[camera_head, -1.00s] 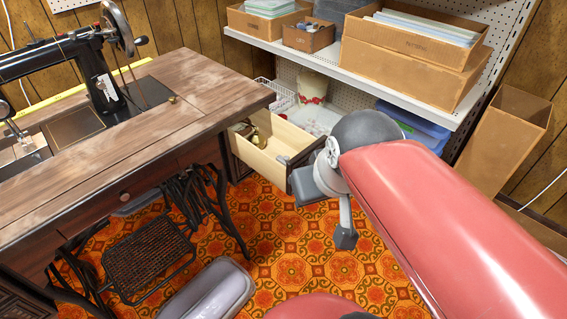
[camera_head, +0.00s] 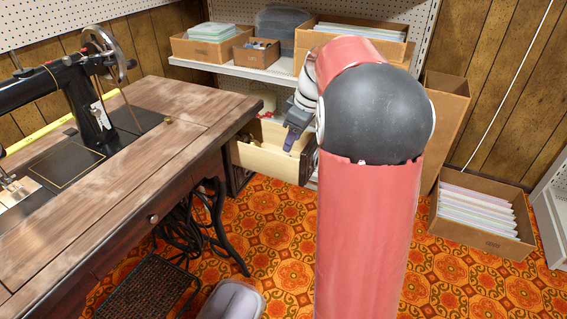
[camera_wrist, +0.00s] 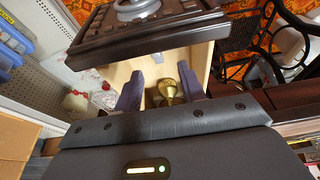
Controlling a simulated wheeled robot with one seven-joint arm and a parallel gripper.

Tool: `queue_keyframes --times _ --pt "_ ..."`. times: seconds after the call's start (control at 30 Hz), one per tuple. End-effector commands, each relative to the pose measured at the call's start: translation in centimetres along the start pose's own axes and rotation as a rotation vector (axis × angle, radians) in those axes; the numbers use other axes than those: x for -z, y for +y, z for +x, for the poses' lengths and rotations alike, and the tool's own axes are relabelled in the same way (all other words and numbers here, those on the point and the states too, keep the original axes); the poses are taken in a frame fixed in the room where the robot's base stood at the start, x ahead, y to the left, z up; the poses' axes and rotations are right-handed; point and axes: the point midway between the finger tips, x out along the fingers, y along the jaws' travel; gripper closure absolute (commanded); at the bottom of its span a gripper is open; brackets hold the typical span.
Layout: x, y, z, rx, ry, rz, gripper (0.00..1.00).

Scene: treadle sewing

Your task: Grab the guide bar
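An open wooden drawer (camera_head: 268,160) sticks out at the right side of the sewing table; its dark carved front (camera_wrist: 150,32) and pale inner wood show in the wrist view. A brass-coloured piece (camera_wrist: 169,90) lies in the drawer and shows between my fingers. I cannot tell for sure whether it is the guide bar; no other bar shows clearly. My gripper (camera_head: 291,138) is over the drawer, fingers pointing down. In the wrist view my gripper (camera_wrist: 159,74) is open, with a finger on each side of the brass piece and no visible contact.
The treadle sewing table (camera_head: 150,150) stands left of the drawer, its edge close by. A white shelf (camera_head: 235,70) with boxes is behind. A tall cardboard box (camera_head: 445,100) and a box of papers (camera_head: 480,222) stand right. The patterned floor (camera_head: 275,240) before the drawer is open.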

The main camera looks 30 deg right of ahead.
Motion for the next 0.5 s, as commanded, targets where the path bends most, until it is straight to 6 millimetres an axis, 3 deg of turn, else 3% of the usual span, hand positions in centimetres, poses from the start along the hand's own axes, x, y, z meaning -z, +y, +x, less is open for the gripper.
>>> queue_keyframes --times 0.5 --pt "-0.8 0.4 6.2 0.0 -0.001 0.001 0.6"
